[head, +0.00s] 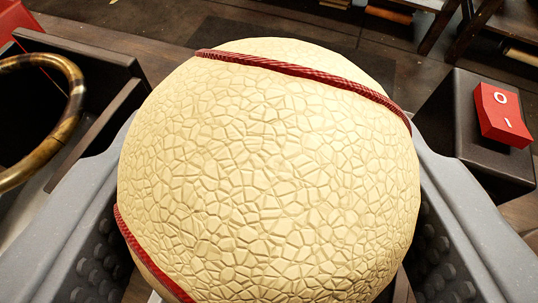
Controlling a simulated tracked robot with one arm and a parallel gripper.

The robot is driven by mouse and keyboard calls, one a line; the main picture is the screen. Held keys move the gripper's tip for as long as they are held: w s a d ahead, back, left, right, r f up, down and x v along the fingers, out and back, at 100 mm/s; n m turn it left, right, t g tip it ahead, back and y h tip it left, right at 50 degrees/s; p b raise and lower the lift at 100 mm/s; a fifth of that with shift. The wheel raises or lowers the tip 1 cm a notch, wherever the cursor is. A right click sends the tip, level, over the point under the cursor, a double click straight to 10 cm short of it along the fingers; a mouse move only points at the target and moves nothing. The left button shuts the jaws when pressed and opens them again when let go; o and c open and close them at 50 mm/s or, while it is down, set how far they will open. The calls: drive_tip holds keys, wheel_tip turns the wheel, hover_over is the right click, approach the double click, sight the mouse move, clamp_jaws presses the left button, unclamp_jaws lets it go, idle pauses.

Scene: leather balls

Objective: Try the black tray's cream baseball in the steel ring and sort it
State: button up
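A large cream ball (270,170) with a cracked-leather texture and red seams fills the middle of the head view. My gripper (272,215) has its two grey fingers on either side of the ball, and the ball sits between them, close to the camera. The fingers appear to press on its left and right sides. A metal ring (72,105) with a worn brass-and-steel look shows at the left edge, partly cut off. The ball hides what lies directly below and behind it. I cannot make out the black tray for sure.
A dark box (105,75) stands behind the ring at the left, with a red thing (15,18) beyond it. At the right is a black box with a red rocker switch (503,115) marked O and I. Dark wooden furniture (450,25) stands at the back on a dark floor.

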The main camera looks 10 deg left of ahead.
sight(275, 89)
drive_tip(key=shift+f, duration=0.15)
drive_tip(key=o, duration=1.1)
drive_tip(key=shift+o, duration=0.2)
drive_tip(key=shift+r+p, duration=3.1)
drive_tip(key=shift+r, duration=1.4)
